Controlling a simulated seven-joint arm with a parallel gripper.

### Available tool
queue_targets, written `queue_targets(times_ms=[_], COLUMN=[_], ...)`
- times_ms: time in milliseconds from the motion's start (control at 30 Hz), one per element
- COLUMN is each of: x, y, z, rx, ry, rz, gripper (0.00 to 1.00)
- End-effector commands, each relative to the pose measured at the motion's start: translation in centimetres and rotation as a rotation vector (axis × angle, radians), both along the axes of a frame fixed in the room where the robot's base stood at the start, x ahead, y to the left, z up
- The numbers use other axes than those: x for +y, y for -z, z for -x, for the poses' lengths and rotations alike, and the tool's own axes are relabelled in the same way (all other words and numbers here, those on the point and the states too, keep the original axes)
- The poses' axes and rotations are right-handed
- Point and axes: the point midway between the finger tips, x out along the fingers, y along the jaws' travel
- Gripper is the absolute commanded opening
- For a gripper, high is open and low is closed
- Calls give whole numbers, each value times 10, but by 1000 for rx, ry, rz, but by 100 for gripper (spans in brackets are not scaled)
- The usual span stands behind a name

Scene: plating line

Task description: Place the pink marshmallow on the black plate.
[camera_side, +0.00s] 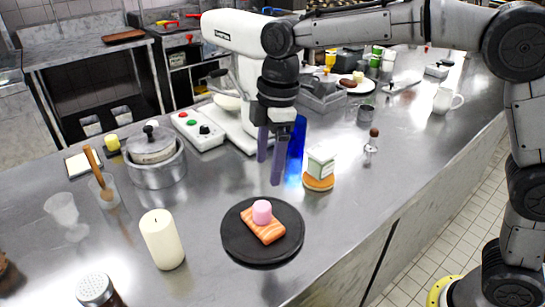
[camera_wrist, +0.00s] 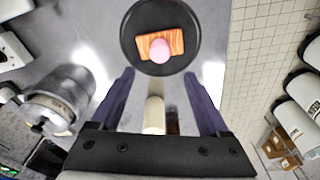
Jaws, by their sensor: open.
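The pink marshmallow (camera_side: 262,212) stands on an orange-and-white salmon piece (camera_side: 266,232), which lies on the round black plate (camera_side: 240,245). In the wrist view the marshmallow (camera_wrist: 159,50) overlaps the salmon piece (camera_wrist: 177,40), within the rim of the black plate (camera_wrist: 150,14). My gripper (camera_side: 270,170) is open and empty, with its purple fingers pointing down. It hangs above the counter, behind the plate in the side view, apart from the marshmallow. In the wrist view the fingers (camera_wrist: 159,73) are spread, with the plate beyond their tips.
A cream candle (camera_side: 161,240) stands left of the plate. A blue glass (camera_side: 297,150) is close beside my fingers, with a small carton (camera_side: 321,160) on an orange base to its right. A lidded pot (camera_side: 155,160) and white mixer (camera_side: 235,40) stand behind. The counter right of the plate is clear.

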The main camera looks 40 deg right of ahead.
Motion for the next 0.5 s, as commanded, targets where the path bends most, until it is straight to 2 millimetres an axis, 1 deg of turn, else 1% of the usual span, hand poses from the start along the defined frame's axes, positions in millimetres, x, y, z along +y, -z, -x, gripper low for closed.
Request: queue_targets(times_ms=[100, 233, 300, 367, 467, 500], x=[-1, -1, -5, -13, -37, -49], y=[-4, -5, -8, -14, -28, -34], z=[0, 1, 3, 9, 28, 39], rx=[0, -1, -7, -17, -49, -64], ry=[0, 2, 18, 55, 170, 234], rz=[0, 0, -1, -5, -17, -23], gripper=[79, 79, 79, 79, 79, 79])
